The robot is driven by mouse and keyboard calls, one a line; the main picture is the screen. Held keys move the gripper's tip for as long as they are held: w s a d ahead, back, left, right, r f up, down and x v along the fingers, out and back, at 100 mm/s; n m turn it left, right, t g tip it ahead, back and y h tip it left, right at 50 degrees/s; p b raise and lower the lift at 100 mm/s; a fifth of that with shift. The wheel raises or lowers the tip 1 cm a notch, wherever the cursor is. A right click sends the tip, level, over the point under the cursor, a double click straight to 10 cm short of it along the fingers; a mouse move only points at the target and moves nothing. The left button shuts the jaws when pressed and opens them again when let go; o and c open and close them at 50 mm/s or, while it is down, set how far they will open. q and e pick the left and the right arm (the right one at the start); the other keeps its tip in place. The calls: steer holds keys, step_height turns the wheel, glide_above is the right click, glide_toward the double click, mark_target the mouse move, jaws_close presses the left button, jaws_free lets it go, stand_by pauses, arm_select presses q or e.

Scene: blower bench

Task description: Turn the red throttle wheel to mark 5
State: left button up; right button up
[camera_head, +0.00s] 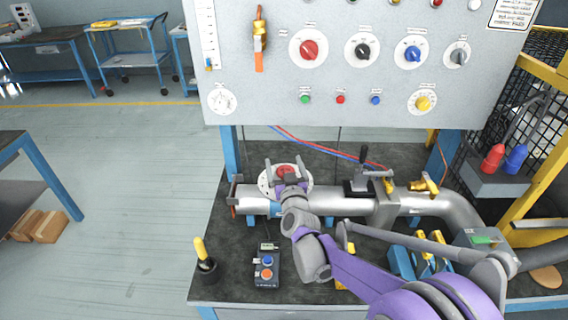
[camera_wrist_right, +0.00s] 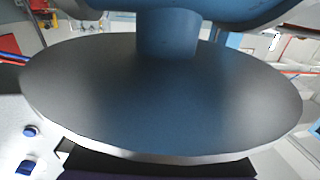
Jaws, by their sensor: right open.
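A red wheel (camera_head: 285,171) sits on a round pale dial plate (camera_head: 264,184) above the silver pipe, near the back left of the bench. My right gripper (camera_head: 284,164) is open at the wheel, one finger on each side of it in the head view. I cannot tell whether the fingers touch it. The gripper body hides the wheel's near side and part of the dial, and I cannot read its marks. The right wrist view is filled by a large dark disc (camera_wrist_right: 150,100) with a blue stem (camera_wrist_right: 167,35). My left gripper is not in view.
The silver pipe (camera_head: 340,202) runs right, with a black-handled lever (camera_head: 362,170) on it. A button box (camera_head: 266,267) and a black cup with a yellow-handled tool (camera_head: 205,262) stand in front. A grey panel (camera_head: 270,98) with a separate red knob (camera_head: 310,48) rises behind.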

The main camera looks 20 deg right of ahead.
steer(key=shift+w, duration=0.2)
steer(key=shift+c, duration=0.3)
steer(key=c, duration=1.3)
steer(key=o, duration=1.4)
steer(key=shift+c, duration=0.2)
steer(key=shift+s, duration=0.15)
steer(key=s, duration=0.7)
steer(key=s+a, duration=0.1)
steer(key=s, duration=0.2)
steer(key=shift+s+b, duration=0.3)
steer(key=shift+b, duration=0.1)
